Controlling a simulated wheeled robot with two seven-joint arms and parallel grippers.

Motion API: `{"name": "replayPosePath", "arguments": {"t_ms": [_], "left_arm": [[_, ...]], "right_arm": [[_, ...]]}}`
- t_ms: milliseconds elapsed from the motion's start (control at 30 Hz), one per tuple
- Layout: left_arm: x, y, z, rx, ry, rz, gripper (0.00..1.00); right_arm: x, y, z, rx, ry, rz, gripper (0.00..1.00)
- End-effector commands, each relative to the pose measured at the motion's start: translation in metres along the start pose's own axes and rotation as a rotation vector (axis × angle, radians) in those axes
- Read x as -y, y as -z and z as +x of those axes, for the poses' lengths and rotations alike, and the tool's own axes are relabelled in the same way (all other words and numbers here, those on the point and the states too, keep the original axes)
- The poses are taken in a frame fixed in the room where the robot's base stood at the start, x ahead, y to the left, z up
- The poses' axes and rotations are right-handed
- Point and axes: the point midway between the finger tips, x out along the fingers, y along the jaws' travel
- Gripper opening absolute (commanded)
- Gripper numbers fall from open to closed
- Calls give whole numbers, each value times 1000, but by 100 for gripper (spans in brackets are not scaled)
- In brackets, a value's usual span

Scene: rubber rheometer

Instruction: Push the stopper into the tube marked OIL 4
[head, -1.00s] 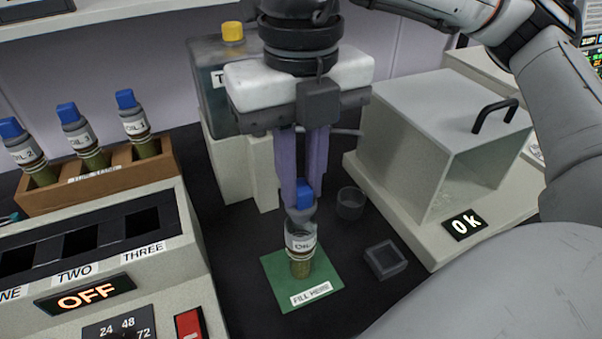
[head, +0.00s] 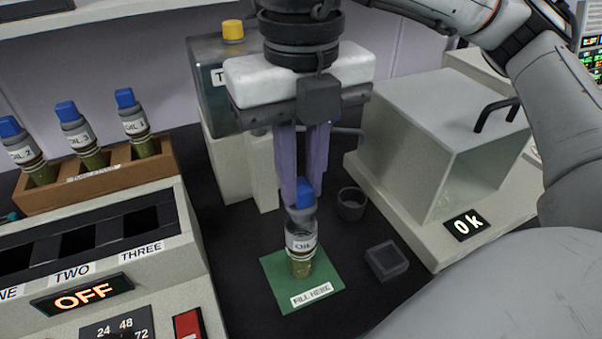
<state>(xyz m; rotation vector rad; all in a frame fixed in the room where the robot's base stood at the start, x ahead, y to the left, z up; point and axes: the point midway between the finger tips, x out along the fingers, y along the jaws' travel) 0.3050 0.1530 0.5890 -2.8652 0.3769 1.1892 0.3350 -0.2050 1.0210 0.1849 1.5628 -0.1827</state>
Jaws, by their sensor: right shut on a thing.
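The tube (head: 301,243) stands upright on the green FILL HERE mat (head: 317,301). Its white label reads OIL, and I cannot make out the number. A stopper with a blue top (head: 304,193) and grey body sits at the tube's mouth. My right gripper (head: 305,188) comes down from above with its purple fingers shut on the stopper's blue top. The stopper's grey lower part meets the tube's top; how deep it sits inside is hard to tell. My left gripper is not in view.
A wooden rack (head: 100,180) with several stoppered tubes stands at left, behind a block heater showing OFF (head: 83,293). A small round cup (head: 351,203) and a square dish (head: 386,261) lie right of the mat. A glass-fronted box on a balance (head: 465,223) stands further right.

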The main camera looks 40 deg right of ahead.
Motion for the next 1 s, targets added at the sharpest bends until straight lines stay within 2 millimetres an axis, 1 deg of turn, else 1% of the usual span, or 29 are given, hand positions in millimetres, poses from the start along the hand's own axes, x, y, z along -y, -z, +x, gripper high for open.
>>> {"name": "replayPosePath", "arguments": {"t_ms": [1000], "left_arm": [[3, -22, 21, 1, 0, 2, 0]], "right_arm": [[0, 0, 32, 0, 1, 0, 0]]}}
